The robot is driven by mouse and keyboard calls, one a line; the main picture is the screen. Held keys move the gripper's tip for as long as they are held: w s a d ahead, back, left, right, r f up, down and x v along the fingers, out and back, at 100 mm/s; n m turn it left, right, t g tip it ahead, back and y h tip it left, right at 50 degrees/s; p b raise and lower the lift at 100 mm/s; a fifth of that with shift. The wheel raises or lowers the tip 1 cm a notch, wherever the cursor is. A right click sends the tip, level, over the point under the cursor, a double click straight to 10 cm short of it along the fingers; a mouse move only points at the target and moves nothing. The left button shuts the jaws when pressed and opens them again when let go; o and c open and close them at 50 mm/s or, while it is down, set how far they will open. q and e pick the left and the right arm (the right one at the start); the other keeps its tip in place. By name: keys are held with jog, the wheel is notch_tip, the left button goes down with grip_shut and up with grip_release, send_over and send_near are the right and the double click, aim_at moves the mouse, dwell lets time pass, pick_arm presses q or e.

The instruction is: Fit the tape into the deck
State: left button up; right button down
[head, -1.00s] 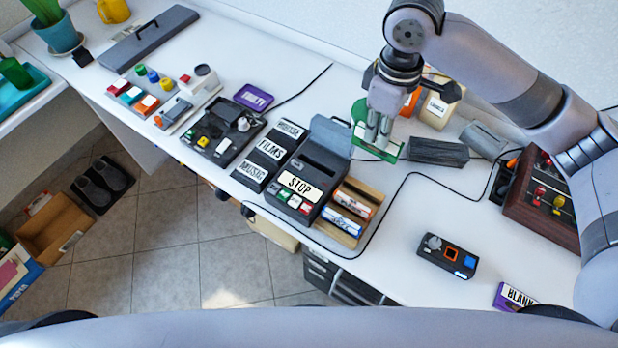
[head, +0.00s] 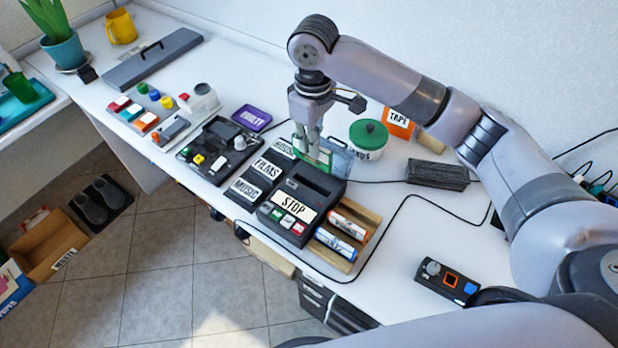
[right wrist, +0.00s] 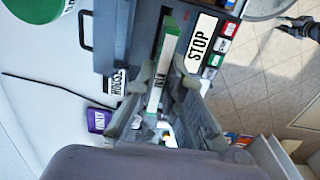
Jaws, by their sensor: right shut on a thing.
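The tape (head: 322,158) is a flat green-edged cassette held upright in my right gripper (head: 313,150). In the right wrist view its white edge label and green rim (right wrist: 161,72) lie between the two fingers (right wrist: 155,110). The deck (head: 322,184) is a dark box with a STOP label and coloured buttons on its front, and its bluish clear lid (head: 341,157) stands open at the back. The tape is at the rear of the deck's top; I cannot tell whether it touches the deck. My left gripper is not in view.
A green-lidded jar (head: 368,135) and an orange TAPE box (head: 398,124) stand behind.

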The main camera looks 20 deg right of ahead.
aim_at(312, 163)
notch_tip(312, 163, down, 6)
jog(key=shift+r, duration=0.15)
jog(key=shift+f, duration=0.6)
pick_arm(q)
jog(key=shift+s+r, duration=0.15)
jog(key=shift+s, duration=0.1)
pick_arm(e)
jog(key=shift+f, duration=2.7)
jog(key=shift+f, duration=0.1)
jog(key=c, duration=1.7)
grip_release()
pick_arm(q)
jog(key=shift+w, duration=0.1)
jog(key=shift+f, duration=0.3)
pick_arm(e)
notch_tip(312, 163, up, 12)
jog(key=shift+r, duration=0.15)
jog(key=shift+s, duration=0.1)
